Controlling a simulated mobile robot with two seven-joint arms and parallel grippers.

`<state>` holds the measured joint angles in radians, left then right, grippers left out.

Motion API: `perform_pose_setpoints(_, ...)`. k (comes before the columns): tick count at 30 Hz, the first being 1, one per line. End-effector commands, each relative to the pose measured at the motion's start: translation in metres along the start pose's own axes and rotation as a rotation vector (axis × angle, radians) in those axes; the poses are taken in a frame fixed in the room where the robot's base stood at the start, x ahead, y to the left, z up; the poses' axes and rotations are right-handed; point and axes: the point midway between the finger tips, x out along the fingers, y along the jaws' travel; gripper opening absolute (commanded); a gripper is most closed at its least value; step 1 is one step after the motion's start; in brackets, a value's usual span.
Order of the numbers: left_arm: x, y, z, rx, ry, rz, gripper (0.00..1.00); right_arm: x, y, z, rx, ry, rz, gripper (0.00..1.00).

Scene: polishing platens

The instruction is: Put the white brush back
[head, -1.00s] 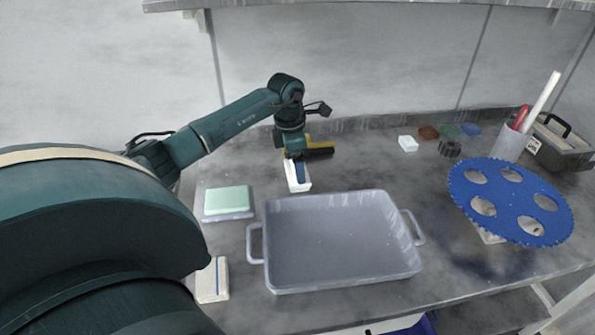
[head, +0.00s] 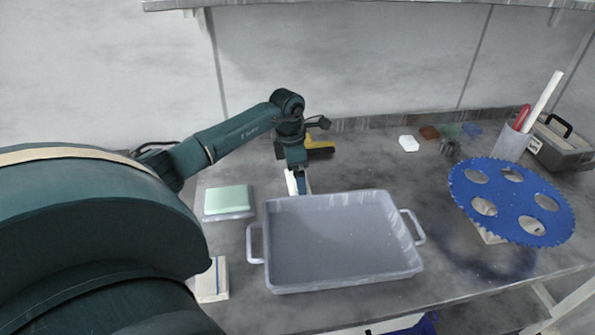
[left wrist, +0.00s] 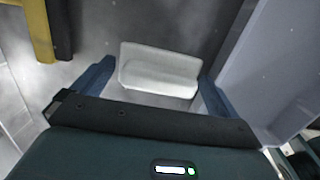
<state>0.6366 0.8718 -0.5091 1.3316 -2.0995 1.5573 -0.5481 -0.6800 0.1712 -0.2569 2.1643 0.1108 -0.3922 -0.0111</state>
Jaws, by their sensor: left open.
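The white brush (head: 291,184) stands on the bench just behind the grey tray, mostly hidden by my left gripper in the head view. In the left wrist view the white brush (left wrist: 160,72) shows as a pale block lying crosswise between the two blue fingers. My left gripper (head: 300,184) is open and low over it, with a finger on each side; the left wrist view shows gaps between the fingers (left wrist: 157,72) and the brush. My right gripper is in neither view.
The grey tray (head: 395,275) is close beside the gripper. A yellow and black tool (head: 320,146) lies behind it. A green block (head: 228,199) sits at left. A blue perforated disc (head: 512,188), a cup (head: 508,145) and a toolbox (head: 562,152) stand at right. A white block (head: 409,143) lies farther back.

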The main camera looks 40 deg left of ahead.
Motion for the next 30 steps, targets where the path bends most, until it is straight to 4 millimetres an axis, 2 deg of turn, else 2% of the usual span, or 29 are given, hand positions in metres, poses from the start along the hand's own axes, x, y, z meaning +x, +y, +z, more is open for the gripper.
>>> perform_pose_setpoints(4, -0.002, 0.000, 0.000, 0.000, 0.000, 0.000, 0.99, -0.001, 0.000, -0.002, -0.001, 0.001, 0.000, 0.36)
perform_pose_setpoints(8, -0.013, 0.001, 0.001, 0.001, -0.002, 0.003, 0.99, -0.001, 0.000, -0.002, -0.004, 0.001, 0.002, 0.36)
perform_pose_setpoints(21, -0.102, 0.001, 0.001, 0.001, -0.003, 0.003, 0.99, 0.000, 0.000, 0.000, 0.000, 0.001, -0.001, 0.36)
perform_pose_setpoints(25, -0.117, 0.001, 0.001, 0.000, -0.002, 0.002, 0.99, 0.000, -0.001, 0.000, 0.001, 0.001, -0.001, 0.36)
perform_pose_setpoints(30, -0.123, 0.000, 0.000, 0.000, 0.000, -0.001, 0.99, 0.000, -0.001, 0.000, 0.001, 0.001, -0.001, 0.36)
